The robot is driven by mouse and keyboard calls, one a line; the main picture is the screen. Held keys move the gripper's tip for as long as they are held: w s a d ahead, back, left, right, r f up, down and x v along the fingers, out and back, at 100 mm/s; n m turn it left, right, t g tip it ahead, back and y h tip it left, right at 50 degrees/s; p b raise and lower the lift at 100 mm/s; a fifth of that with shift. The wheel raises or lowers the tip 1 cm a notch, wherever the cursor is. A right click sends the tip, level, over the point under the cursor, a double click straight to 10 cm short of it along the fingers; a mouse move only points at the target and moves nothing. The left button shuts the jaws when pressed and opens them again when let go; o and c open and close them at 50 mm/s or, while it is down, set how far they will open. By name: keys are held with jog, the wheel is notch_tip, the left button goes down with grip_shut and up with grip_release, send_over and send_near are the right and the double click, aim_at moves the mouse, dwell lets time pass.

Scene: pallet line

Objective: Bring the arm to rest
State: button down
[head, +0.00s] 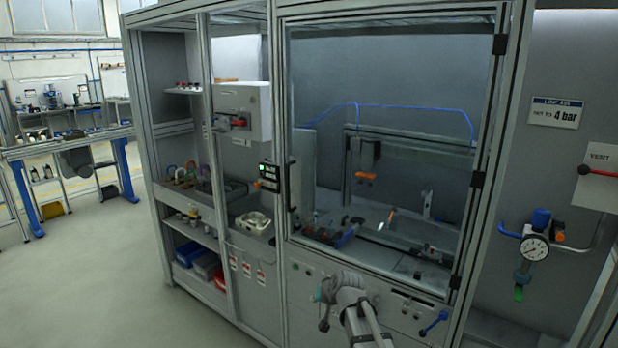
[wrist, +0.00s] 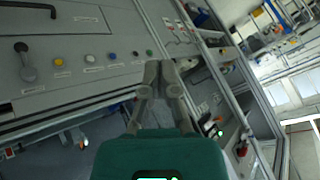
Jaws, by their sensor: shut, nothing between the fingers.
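My gripper (wrist: 160,70) shows in the wrist view with its two grey fingers together, shut and empty. Its teal body fills the bottom middle of that view. The fingers stand in front of the cabinet's control panel (wrist: 75,50); I cannot tell how far off they are. In the head view my grey arm is at the bottom centre, in front of the panel below the glass door (head: 385,150). The fingers are not clear there.
The panel carries a black lever (wrist: 25,60), a yellow button (wrist: 59,62) and a blue button (wrist: 112,55). A blue-handled valve (head: 433,323) is just right of my arm. A gauge (head: 534,248) hangs further right. Open floor (head: 80,280) lies at left.

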jog(key=s+d+f+g+h, duration=0.2)
jog(key=s+d, duration=0.5)
jog(key=s, duration=0.4)
jog(key=s+d+f+g+h, duration=0.3)
jog(key=s+d, duration=0.5)
jog(key=s, duration=0.3)
jog(key=shift+g, duration=0.9)
